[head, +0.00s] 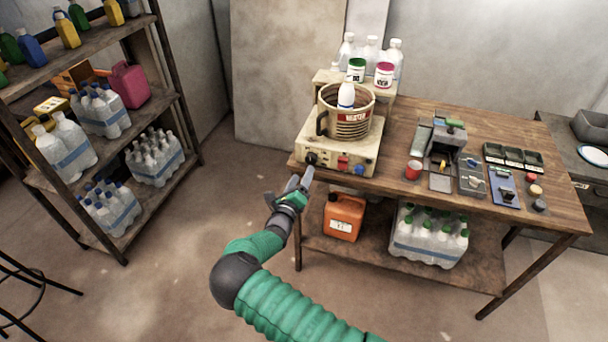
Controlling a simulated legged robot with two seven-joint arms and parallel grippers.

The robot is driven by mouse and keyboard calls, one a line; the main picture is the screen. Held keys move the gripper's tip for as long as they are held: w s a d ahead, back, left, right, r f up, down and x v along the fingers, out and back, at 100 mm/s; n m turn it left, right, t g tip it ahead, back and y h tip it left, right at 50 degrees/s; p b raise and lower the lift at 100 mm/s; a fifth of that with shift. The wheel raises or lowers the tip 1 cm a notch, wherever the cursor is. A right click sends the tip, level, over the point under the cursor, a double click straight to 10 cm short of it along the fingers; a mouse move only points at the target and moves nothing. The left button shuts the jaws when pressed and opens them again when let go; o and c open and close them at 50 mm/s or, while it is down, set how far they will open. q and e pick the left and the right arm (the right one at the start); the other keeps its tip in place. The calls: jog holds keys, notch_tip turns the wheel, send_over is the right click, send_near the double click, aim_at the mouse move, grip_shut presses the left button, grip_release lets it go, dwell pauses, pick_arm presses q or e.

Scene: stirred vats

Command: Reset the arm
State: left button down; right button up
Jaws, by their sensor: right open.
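My right arm, with a green ribbed sleeve, comes in from the bottom and reaches up toward the table's left corner. Its gripper (299,184) is open and empty, in front of the table's left edge and below the stirrer unit (333,152). The beige stirrer unit has a black knob and red and blue switches on its front. A vat (349,125) with a red label stands on it, and a white bottle (346,94) shows inside the vat. My left gripper is not in view.
The wooden table (410,117) also holds a red cup (413,170) and several small devices. An orange canister (344,216) and bottle pack (428,235) sit on its lower shelf. A shelf rack (90,45) stands left; floor between is clear.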

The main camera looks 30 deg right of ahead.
jog(key=s+d+m+g, duration=0.5)
jog(key=s+m+g, duration=0.1)
jog(key=s+m, duration=0.2)
jog(key=s+a+f+m+g+y, duration=0.3)
jog(key=s+a+m+g+y, duration=0.15)
jog(key=s+m, duration=0.7)
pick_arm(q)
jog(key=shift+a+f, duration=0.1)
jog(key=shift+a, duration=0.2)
pick_arm(e)
jog(key=s+a+r+m+y, duration=0.2)
jog(key=s+a+m+y, duration=0.1)
jog(key=a, duration=0.4)
jog(key=s+a+r+m+t+y, duration=0.1)
jog(key=s+a+r+m+y, duration=0.1)
jog(key=s+a+m, duration=0.3)
jog(key=s+a+r+m+y, duration=0.3)
jog(key=s+a+m+y, duration=0.1)
jog(key=a+m, duration=0.3)
jog(key=shift+a+m, duration=0.35)
jog(key=shift+a, duration=0.75)
